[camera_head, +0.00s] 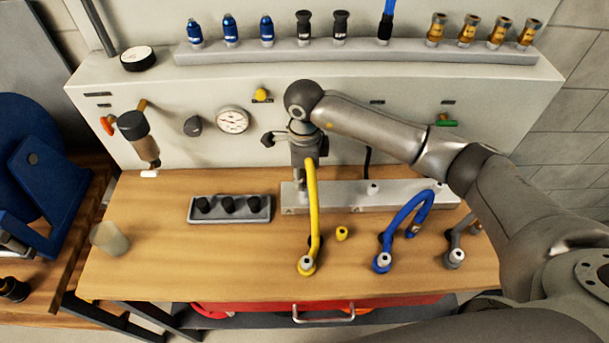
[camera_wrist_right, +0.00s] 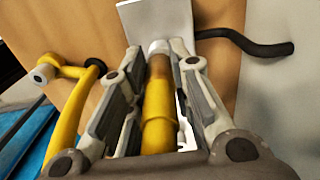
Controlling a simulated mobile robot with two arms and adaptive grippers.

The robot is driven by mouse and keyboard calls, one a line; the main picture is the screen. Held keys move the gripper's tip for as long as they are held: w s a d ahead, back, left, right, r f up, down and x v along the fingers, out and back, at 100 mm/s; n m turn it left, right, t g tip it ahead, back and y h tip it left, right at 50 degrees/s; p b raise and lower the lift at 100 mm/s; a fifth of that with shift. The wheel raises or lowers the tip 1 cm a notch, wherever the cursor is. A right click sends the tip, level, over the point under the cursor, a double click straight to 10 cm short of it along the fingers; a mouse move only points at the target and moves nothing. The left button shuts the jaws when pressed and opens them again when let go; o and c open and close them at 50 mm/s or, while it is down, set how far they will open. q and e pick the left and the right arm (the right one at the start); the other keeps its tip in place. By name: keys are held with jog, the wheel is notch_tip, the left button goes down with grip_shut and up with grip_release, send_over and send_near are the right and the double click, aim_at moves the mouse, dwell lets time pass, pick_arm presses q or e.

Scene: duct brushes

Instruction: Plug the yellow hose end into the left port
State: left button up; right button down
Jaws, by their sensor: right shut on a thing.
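The yellow hose (camera_head: 313,215) rises from an elbow fitting on the bench, and its upper end is at my right gripper (camera_head: 304,165). In the right wrist view my right gripper (camera_wrist_right: 160,55) is shut around the yellow hose end (camera_wrist_right: 158,105), whose pale tip points at a light grey block (camera_wrist_right: 145,18). In the head view this is the grey port bar (camera_head: 345,197), with a white port (camera_head: 373,188) near its middle. The gripper is over the bar's left part and hides the left port. I cannot tell whether the tip touches it. My left gripper is not in view.
A blue hose (camera_head: 405,212) and a grey hose (camera_head: 460,237) stand right of the yellow one. A small yellow fitting (camera_head: 342,233) lies between. A dark tray with black knobs (camera_head: 229,209) is at left. The panel with a gauge (camera_head: 233,121) stands close behind.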

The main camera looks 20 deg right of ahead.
jog(key=shift+f+b, duration=0.5)
jog(key=c, duration=1.2)
grip_release()
jog(key=shift+c, duration=0.2)
jog(key=shift+r, duration=0.15)
notch_tip(320, 180, up, 12)
jog(key=shift+f, duration=0.1)
